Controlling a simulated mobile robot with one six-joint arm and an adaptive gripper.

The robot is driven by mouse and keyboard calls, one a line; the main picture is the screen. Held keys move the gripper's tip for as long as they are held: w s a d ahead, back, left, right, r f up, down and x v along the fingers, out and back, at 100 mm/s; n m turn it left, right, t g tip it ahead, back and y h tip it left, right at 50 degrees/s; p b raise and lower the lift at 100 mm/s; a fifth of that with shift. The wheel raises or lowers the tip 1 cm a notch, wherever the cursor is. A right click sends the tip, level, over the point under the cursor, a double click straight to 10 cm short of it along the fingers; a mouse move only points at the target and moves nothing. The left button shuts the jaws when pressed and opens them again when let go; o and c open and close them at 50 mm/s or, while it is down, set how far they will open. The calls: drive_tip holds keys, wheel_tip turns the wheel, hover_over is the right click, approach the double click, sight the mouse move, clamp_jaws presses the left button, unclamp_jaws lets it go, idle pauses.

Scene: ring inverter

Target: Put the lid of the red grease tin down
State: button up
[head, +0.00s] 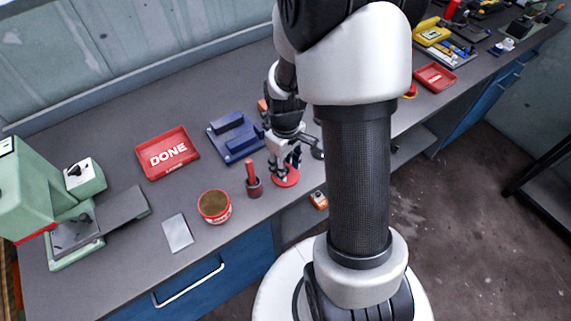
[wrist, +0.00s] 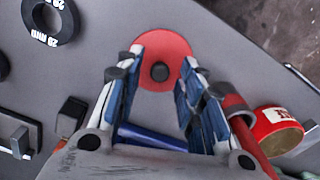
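The lid is a flat red disc with a dark knob; it lies flat at the bench's front edge in the head view (head: 287,180). It also shows in the wrist view (wrist: 176,54), with the knob between my fingers. My gripper (head: 284,167) is directly over the lid, fingers pointing down. In the wrist view my gripper (wrist: 163,60) has its fingers spread, with a clear gap on both sides of the knob. The fingertips overlap the lid's rim in that view; contact cannot be told. The red grease tin (head: 214,206) stands uncovered to the left, brown inside.
A red-handled tool in a dark cup (head: 254,187) stands just left of the lid. A navy fixture (head: 236,137), a red DONE tray (head: 168,153), a grey plate (head: 177,233) and a green press (head: 40,195) are further left. A black ring (wrist: 50,18) lies beyond the lid.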

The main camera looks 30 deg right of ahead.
drive_tip(key=s+a+r+m+t+p, duration=0.1)
drive_tip(key=s+a+r+p, duration=0.15)
drive_tip(key=r, duration=0.85)
drive_tip(key=s+a+r+t+p, duration=0.1)
drive_tip(key=a+r, duration=0.2)
drive_tip(key=r, duration=0.7)
drive_tip(key=s+a+r+m+t, duration=0.2)
drive_tip(key=s+a+r, duration=0.3)
drive_tip(key=s, duration=0.5)
drive_tip(key=shift+r+t, duration=0.3)
drive_tip(key=shift+r, duration=0.6)
